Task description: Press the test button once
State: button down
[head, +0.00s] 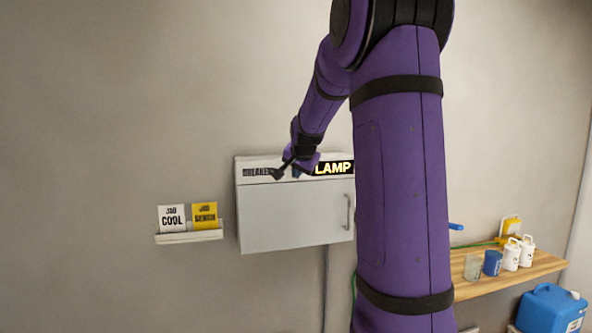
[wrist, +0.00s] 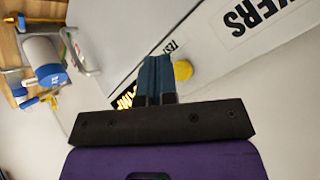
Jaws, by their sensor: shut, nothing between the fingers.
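The test button (wrist: 183,70) is a round yellow button on the panel's top strip, beside a small "TEST" label (wrist: 173,47) in the wrist view. My gripper (wrist: 156,62) is shut and empty, its blue fingertips just left of the button in that view. I cannot tell whether they touch the panel. In the head view my gripper (head: 295,173) is at the top strip of the grey breaker box (head: 290,218), between the "BREAKERS" label and the lit "LAMP" label (head: 333,168). The button is hidden there by my gripper.
A small wall ledge (head: 190,237) with two cards, white and yellow, is left of the box. A wooden shelf (head: 520,273) at right holds cups and white bottles. A blue jug (head: 550,309) is below it.

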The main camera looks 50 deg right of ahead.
jog(key=shift+s+a, duration=0.4)
jog(key=shift+s, duration=0.25)
jog(key=shift+s+a, duration=0.35)
jog(key=shift+s, duration=0.3)
jog(key=shift+s+a, duration=0.4)
jog(key=shift+s, duration=0.25)
jog(key=shift+a, duration=0.1)
